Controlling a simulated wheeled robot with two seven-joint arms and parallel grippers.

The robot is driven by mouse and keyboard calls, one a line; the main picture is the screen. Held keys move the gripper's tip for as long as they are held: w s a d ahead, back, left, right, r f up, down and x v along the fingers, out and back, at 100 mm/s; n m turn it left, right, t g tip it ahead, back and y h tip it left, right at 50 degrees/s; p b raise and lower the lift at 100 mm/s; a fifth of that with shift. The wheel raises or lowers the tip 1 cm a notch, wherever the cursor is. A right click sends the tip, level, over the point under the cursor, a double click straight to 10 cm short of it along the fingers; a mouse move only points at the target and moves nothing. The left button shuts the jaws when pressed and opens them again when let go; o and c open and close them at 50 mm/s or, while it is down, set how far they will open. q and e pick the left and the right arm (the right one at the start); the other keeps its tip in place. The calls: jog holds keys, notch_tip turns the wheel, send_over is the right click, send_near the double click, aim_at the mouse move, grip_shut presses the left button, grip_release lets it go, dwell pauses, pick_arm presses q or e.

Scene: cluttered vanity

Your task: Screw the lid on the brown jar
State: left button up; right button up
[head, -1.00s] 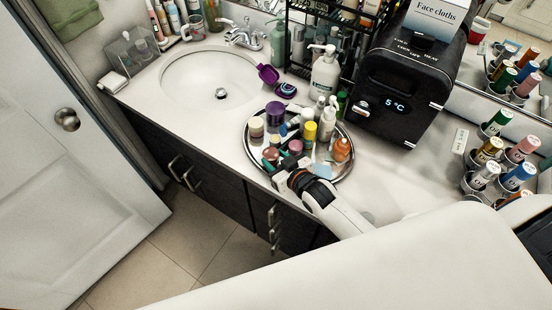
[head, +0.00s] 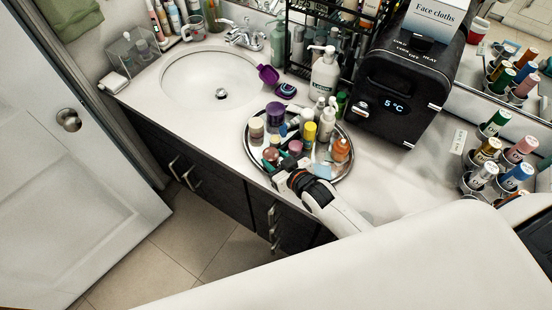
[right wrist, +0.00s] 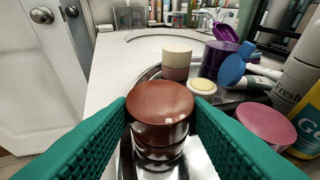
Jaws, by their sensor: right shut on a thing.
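The brown jar (right wrist: 158,150) stands upright near the front rim of the round silver tray, and its body shows below a glossy red-brown lid (right wrist: 161,104) in the right wrist view. The lid lies level above the jar, lined up with it. I cannot tell whether its thread is engaged. My right gripper (right wrist: 161,112) has its green fingers closed on both sides of the lid. In the head view the right gripper (head: 274,166) reaches over the tray's front edge and the brown lid (head: 270,154) shows between its fingertips. My left gripper is not in view.
The silver tray (head: 252,157) holds several close neighbours: a cream-topped jar (right wrist: 176,58), a pink-lidded jar (right wrist: 264,122), a purple jar (head: 275,110) and bottles. A black warmer box (head: 385,95) stands to the right. The counter left of the tray is clear up to the sink (head: 190,78).

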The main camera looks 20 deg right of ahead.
jog(key=shift+f, duration=0.1)
jog(key=o, duration=0.4)
jog(key=c, duration=0.4)
jog(key=shift+o, duration=0.2)
jog(key=shift+f, duration=0.15)
jog(key=o, duration=1.2)
jog(key=shift+c, duration=0.2)
jog(key=shift+o, duration=0.5)
jog(key=o, duration=0.4)
